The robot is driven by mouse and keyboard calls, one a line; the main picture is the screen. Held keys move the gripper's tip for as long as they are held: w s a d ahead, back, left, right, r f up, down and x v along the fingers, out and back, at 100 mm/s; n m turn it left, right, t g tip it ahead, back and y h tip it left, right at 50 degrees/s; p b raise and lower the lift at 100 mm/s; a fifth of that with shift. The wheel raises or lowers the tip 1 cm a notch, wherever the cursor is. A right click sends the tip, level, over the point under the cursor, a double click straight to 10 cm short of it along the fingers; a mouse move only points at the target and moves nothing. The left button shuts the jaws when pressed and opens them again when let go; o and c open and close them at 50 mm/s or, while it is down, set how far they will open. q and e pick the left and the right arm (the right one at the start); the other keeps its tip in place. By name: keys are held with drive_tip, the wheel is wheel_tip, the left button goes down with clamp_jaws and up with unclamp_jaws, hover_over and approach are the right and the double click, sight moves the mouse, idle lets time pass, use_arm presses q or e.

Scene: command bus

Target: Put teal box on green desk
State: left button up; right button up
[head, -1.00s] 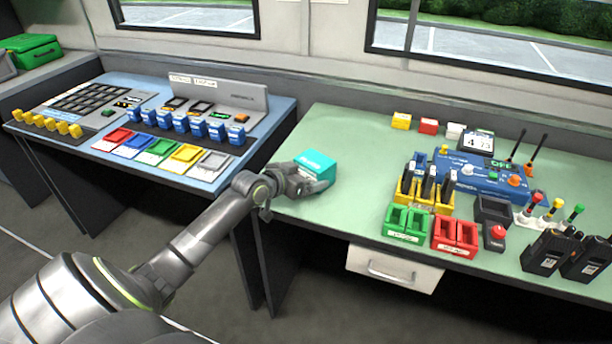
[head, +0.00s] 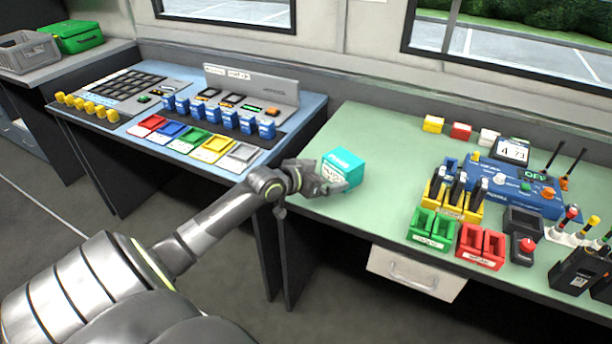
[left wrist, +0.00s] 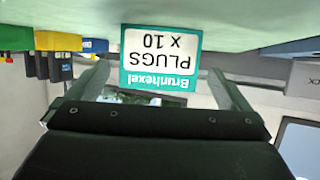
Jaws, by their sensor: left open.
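The teal box (head: 345,165) with a white label stands on the left end of the green desk (head: 375,130). In the left wrist view, which is upside down, the teal box (left wrist: 160,82) rests against the green desk surface (left wrist: 260,20), its label reading "PLUGS x 10". My left gripper (head: 331,179) is open at the box's left side. In the wrist view its two fingers (left wrist: 163,80) stand apart, one on each side of the box, with visible gaps. My right gripper is not in view.
A blue desk (head: 318,110) with a console and coloured trays stands to the left. On the green desk, green bins (head: 432,230), red bins (head: 480,246) and a blue device (head: 520,190) fill the right part. The desk between box and bins is clear.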

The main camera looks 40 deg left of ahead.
use_arm(q)
drive_tip(key=p+v, duration=0.1)
drive_tip(key=v, duration=0.7)
drive_tip(key=shift+s, duration=0.1)
